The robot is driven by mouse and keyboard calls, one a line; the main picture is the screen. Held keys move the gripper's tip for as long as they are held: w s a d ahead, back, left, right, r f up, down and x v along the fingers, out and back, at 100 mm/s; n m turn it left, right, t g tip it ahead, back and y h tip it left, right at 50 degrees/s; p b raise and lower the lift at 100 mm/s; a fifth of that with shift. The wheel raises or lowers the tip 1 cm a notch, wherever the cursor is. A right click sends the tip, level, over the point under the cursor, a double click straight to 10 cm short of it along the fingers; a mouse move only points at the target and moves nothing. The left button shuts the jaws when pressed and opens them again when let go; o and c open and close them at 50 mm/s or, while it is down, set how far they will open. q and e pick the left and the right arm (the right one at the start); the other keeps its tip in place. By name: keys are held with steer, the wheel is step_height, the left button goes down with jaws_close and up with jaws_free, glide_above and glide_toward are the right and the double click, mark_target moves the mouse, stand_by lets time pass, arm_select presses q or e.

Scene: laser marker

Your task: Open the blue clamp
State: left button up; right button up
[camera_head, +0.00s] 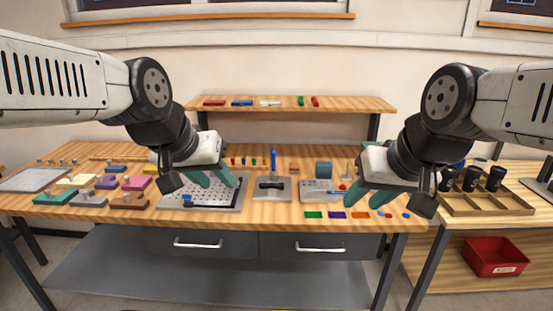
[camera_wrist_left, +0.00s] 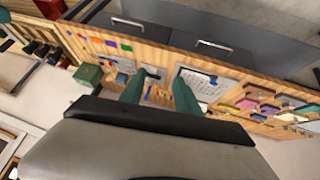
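The blue clamp is a grey base plate (camera_head: 272,189) with a dark bar across it and a blue handle (camera_head: 273,160) standing upright, at the middle of the wooden table. In the left wrist view its base (camera_wrist_left: 153,73) shows between my fingers, well beyond them. My left gripper (camera_head: 221,185) is open and empty, its teal fingers in front of the perforated plate left of the clamp. My right gripper (camera_head: 362,204) is open and empty, right of the clamp near the table's front edge. Whether either gripper touches anything below is hard to tell.
A perforated grey plate (camera_head: 179,200) lies left of the clamp and another grey fixture (camera_head: 311,191) right of it. Several coloured blocks lie at the left. A raised wooden shelf (camera_head: 345,104) stands behind. A wooden tray (camera_head: 482,209) with black cups is at the right.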

mark_target(275, 154)
arm_select(q)
steer(key=w+d+f+t, duration=0.2)
steer(key=w+t, duration=0.3)
steer(key=w, duration=2.4)
steer(key=w+d+f+t, duration=0.2)
steer(key=w+f, duration=0.3)
steer(key=w+d+f+m+t, duration=0.1)
steer(key=w+d+f+t, duration=0.1)
steer(key=w+f, duration=0.4)
steer(key=w+d+f+t+h, duration=0.1)
steer(key=w+d+f, duration=0.1)
steer(key=w+f, duration=0.3)
steer(key=shift+w+d+f+m+t, duration=0.2)
steer(key=shift+f+m+t, duration=0.15)
steer(key=shift+f, duration=0.3)
steer(key=w, duration=0.3)
steer(key=w+d, duration=0.1)
steer(key=w, duration=0.3)
steer(key=shift+w+d, duration=0.2)
steer(key=shift+c, duration=0.5)
